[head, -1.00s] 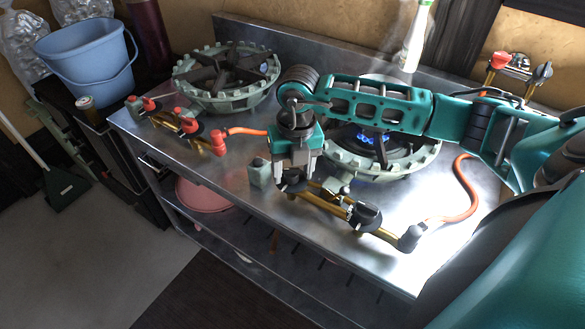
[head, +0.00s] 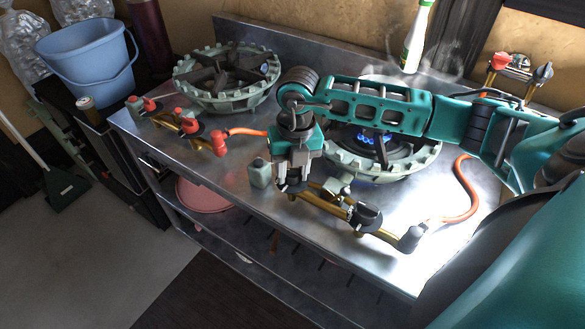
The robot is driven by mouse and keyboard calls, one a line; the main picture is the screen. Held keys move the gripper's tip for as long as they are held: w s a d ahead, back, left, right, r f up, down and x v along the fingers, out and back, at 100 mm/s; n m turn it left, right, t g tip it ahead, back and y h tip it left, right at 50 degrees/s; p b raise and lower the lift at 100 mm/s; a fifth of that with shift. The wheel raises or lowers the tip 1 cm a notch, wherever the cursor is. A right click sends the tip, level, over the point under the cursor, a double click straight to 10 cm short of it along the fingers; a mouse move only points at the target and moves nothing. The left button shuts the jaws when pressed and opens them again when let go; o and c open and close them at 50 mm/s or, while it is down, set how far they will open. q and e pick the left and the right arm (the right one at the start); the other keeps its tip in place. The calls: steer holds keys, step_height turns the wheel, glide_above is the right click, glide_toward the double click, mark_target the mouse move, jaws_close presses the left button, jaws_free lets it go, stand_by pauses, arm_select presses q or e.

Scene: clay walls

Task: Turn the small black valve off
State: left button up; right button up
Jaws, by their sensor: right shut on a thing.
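A brass gas pipe (head: 325,204) with black valves lies along the front of the steel counter. The small black valve (head: 291,187) is at its left end, directly under my right gripper (head: 292,174). The gripper points down and is shut on the valve's handle, whose top is mostly hidden by the fingers. A larger black valve (head: 367,216) sits further right on the same pipe. Blue flames (head: 366,137) burn in the right burner (head: 420,160), partly behind my right arm. My left gripper is not in view.
A small grey-green block-like item (head: 259,174) stands just left of the gripper. An orange hose (head: 465,195) curves from the pipe's right end. A pipe with red valves (head: 186,123) and an unlit burner (head: 225,98) are at left. A green-white bottle (head: 416,38) stands behind.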

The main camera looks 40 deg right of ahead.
steer(key=shift+d+m, duration=0.15)
steer(key=shift+m, duration=0.15)
steer(key=m+p, duration=0.1)
steer(key=m, duration=0.2)
steer(key=shift+r, duration=0.1)
steer(key=shift+m+p, duration=0.4)
steer(key=shift+m, duration=1.2)
steer(key=o, duration=0.9)
steer(key=shift+o, duration=0.2)
